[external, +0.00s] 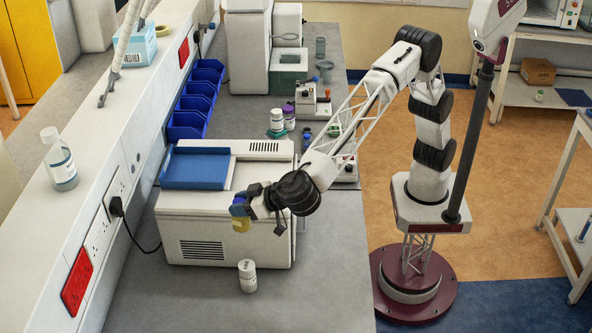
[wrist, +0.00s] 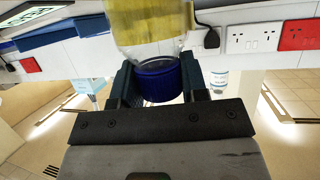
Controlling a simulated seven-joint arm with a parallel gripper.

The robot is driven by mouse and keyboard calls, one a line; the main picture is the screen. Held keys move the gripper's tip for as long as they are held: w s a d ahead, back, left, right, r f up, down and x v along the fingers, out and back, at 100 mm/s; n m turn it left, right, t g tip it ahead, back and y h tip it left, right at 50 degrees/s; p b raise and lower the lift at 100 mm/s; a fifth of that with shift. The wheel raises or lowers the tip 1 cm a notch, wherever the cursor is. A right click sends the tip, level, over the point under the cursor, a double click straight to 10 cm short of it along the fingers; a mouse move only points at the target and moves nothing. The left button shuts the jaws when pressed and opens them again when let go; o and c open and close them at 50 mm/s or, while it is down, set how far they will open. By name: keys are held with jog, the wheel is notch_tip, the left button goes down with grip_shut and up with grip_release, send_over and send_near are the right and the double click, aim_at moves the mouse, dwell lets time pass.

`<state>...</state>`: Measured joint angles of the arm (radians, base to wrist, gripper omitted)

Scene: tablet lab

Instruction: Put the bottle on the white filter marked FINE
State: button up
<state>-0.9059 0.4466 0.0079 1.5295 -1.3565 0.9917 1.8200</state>
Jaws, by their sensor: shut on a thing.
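My gripper (external: 240,208) is shut on the bottle (external: 241,224), around its blue cap. The bottle has a clear body with yellow contents, and in the external view it hangs cap up in front of the white bench machine's top edge. In the wrist view the blue cap (wrist: 158,82) sits between the two dark fingers of my gripper (wrist: 160,75), with the bottle's body (wrist: 150,30) beyond. A small white cylinder (external: 247,276), likely the filter, stands upright on the grey bench, below and apart from the bottle. Its marking is too small to read.
The white machine (external: 225,228) with a blue tray (external: 196,170) on top stands behind the cylinder. Blue bins (external: 193,105) line the wall. Another bottle (external: 62,168) stands on the left ledge. The bench (external: 320,290) right of the cylinder is clear.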

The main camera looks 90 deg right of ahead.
aim_at(243, 220)
jog(key=shift+m+h, duration=0.4)
jog(key=shift+s+a+f, duration=0.1)
jog(key=shift+a+f, duration=0.5)
jog(key=shift+f, duration=0.3)
jog(key=shift+s+a+f, duration=0.1)
jog(key=shift+a+f, duration=0.45)
jog(key=shift+f, duration=0.3)
jog(key=shift+f, duration=0.1)
notch_tip(243, 220, down, 6)
jog(key=shift+f, duration=0.15)
jog(key=shift+f, duration=1.8)
jog(key=shift+f, duration=0.1)
jog(key=o, duration=1.2)
